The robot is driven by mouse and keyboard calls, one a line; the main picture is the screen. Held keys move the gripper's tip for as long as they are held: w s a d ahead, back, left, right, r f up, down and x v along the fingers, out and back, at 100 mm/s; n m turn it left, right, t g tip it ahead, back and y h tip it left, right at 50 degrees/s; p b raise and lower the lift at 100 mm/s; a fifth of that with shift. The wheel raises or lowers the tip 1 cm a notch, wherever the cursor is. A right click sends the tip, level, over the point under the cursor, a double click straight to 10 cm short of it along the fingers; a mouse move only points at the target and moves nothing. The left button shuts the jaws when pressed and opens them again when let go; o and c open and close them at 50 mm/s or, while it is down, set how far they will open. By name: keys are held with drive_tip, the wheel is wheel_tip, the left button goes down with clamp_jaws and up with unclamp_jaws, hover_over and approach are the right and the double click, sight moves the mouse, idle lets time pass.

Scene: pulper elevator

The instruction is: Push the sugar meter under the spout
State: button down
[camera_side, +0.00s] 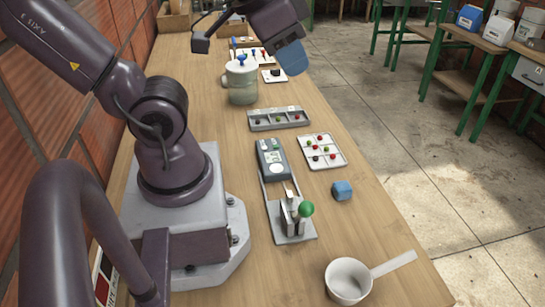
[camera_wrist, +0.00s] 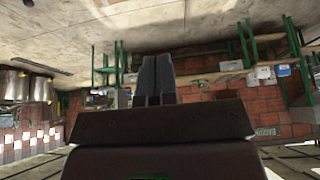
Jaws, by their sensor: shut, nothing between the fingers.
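The sugar meter (camera_side: 271,160) is a grey-blue handheld device with a pale display. It lies at the far end of a narrow metal track on the wooden bench in the side view. At the track's near end stands a small metal fixture (camera_side: 291,215) with a green ball knob (camera_side: 306,209). Which part of it is the spout is too small to tell. My gripper (camera_side: 292,60) is high above the far part of the bench, well away from the meter. The wrist view shows its two fingers (camera_wrist: 155,80) pressed together and empty; the meter is not visible there.
A blue block (camera_side: 342,190) and a white tray of berries (camera_side: 323,151) lie right of the track. A grey sectioned tray (camera_side: 279,118) and a lidded jug (camera_side: 240,80) stand beyond the meter. A white handled cup (camera_side: 349,281) is at the near edge.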

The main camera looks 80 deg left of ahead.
drive_tip(key=c, duration=1.2)
unclamp_jaws()
drive_tip(key=shift+d+f, duration=0.1)
drive_tip(key=shift+f, duration=0.1)
drive_tip(key=shift+c, duration=0.2)
drive_tip(key=o, duration=1.2)
drive_tip(key=f+g, duration=0.1)
drive_tip(key=f, duration=0.1)
drive_tip(key=w+f+n+g, duration=0.1)
drive_tip(key=f, duration=0.1)
drive_tip(key=f+g+h, duration=0.1)
drive_tip(key=f, duration=0.1)
drive_tip(key=shift+w+a+f+g, duration=0.3)
drive_tip(key=shift+w+a+f, duration=0.05)
drive_tip(key=shift+a+f, duration=0.05)
drive_tip(key=shift+o, duration=0.2)
drive_tip(key=a+f+n+g+y, duration=0.1)
drive_tip(key=a+f+n, duration=0.4)
drive_tip(key=f, duration=0.2)
drive_tip(key=a+f+n+g, duration=0.2)
drive_tip(key=a+f+n, duration=0.2)
drive_tip(key=f+n, duration=0.3)
drive_tip(key=a+f+n+t+y, duration=0.1)
drive_tip(key=a+n+y, duration=0.3)
drive_tip(key=a, duration=0.5)
drive_tip(key=shift+s+a+f+n+y, duration=0.2)
drive_tip(key=shift+a+n+y, duration=0.1)
drive_tip(key=shift+a+n, duration=0.15)
